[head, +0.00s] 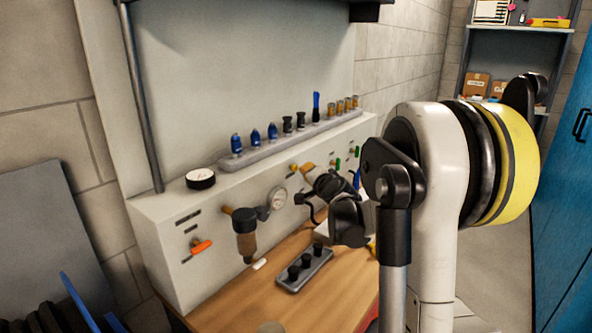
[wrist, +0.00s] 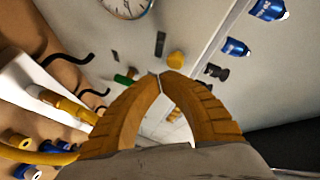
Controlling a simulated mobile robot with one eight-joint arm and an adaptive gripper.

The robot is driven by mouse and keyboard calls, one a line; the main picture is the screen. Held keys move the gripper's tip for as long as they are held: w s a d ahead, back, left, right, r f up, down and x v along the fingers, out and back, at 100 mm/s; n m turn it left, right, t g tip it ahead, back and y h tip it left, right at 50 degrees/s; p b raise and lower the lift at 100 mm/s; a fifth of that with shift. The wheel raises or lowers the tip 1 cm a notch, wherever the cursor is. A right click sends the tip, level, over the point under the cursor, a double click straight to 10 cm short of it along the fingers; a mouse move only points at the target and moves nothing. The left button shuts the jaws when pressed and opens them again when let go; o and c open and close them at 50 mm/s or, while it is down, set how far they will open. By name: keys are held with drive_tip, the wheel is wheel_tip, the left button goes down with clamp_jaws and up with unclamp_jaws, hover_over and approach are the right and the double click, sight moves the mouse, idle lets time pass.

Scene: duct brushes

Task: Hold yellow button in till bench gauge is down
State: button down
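The yellow button (head: 293,167) is on the sloping front of the bench panel, up and right of the round gauge. It also shows in the wrist view (wrist: 175,58), just beyond my fingertips. My gripper (head: 306,169) is close to the button's right in the head view. In the wrist view its tan fingers (wrist: 160,75) meet at the tips with nothing seen between them. I cannot tell whether they touch the button. The bench gauge (head: 278,198) has a white dial. It is cut off at the top of the wrist view (wrist: 127,6), and its reading is unclear.
A rail (head: 265,150) with blue, black and brass fittings runs along the panel top. A second dial (head: 201,179) lies left of it. A brown filter bowl (head: 245,235) and orange lever (head: 201,246) stick out. A grey block (head: 304,272) with black plugs sits on the wooden bench.

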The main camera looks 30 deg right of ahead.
idle(0.7)
drive_tip(key=shift+w+a, duration=0.15)
drive_tip(key=shift+w, duration=0.3)
drive_tip(key=shift+w+a, duration=0.2)
drive_tip(key=shift+w, duration=0.3)
idle(0.6)
drive_tip(key=shift+s, duration=0.1)
idle(1.6)
drive_tip(key=shift+s+d, duration=0.35)
drive_tip(key=shift+s, duration=0.45)
drive_tip(key=s, duration=0.1)
drive_tip(key=s+d, duration=0.1)
drive_tip(key=s, duration=0.2)
drive_tip(key=shift+s+d, duration=0.3)
drive_tip(key=shift+s, duration=0.1)
